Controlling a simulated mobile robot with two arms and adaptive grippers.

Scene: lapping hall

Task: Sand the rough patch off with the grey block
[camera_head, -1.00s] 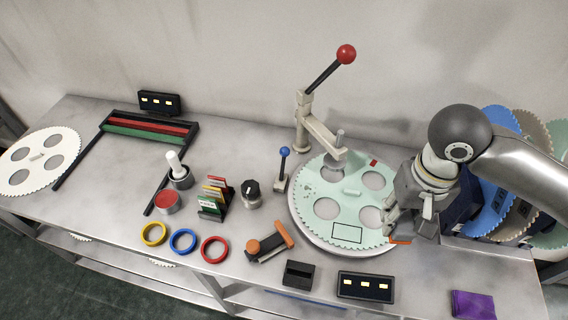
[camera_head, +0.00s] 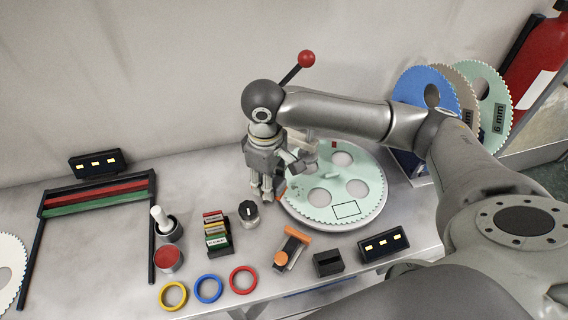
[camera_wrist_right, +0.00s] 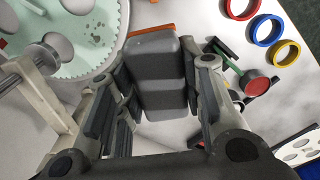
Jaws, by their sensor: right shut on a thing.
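The pale green toothed disc (camera_head: 338,178) lies flat on its round base on the bench. My right gripper (camera_head: 266,192) points down just left of the disc, above the bench. In the right wrist view it is shut on the grey block (camera_wrist_right: 160,78), with an orange strip (camera_wrist_right: 150,32) at its far end. In the head view the fingers mostly hide the block. My left gripper is in neither view.
A red-knobbed lever (camera_head: 306,58) rises behind my right gripper. A black-topped knob (camera_head: 248,211) stands close to its left. Coloured cards (camera_head: 217,230), an orange-and-black tool (camera_head: 290,250), a black box (camera_head: 328,263) and a display (camera_head: 384,244) stand in front. Coloured rings (camera_head: 208,289) lie front left.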

